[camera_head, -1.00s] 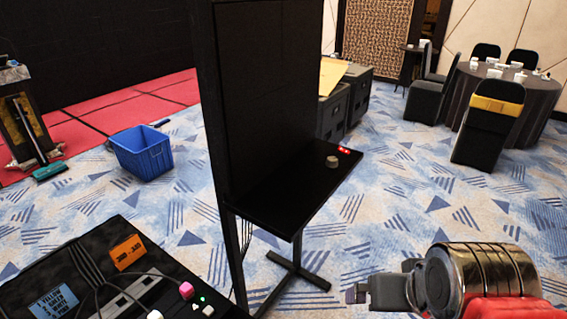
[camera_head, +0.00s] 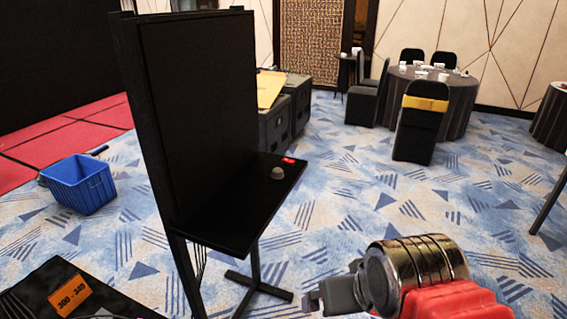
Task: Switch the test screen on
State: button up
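The test screen (camera_head: 200,105) is a tall black panel on a stand, and its face is dark. A black shelf (camera_head: 235,215) juts out from its lower part. On the shelf sit a small round grey-brown knob or button (camera_head: 277,172) and a small red lit item (camera_head: 289,160) near the far edge. My gripper (camera_head: 312,300) is at the lower right, in front of and below the shelf, apart from it. It is seen from behind and the side, so its fingers are not clear.
A black table or case with an orange label (camera_head: 71,295) is at the lower left. A blue crate (camera_head: 78,185) stands on the carpet at left. Dark cases (camera_head: 285,110) stand behind the screen. A round table (camera_head: 440,85) with chairs is at the back right. Carpet right of the shelf is clear.

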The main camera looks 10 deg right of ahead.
dwell(0.5)
grip_shut()
dwell(1.2)
dwell(0.3)
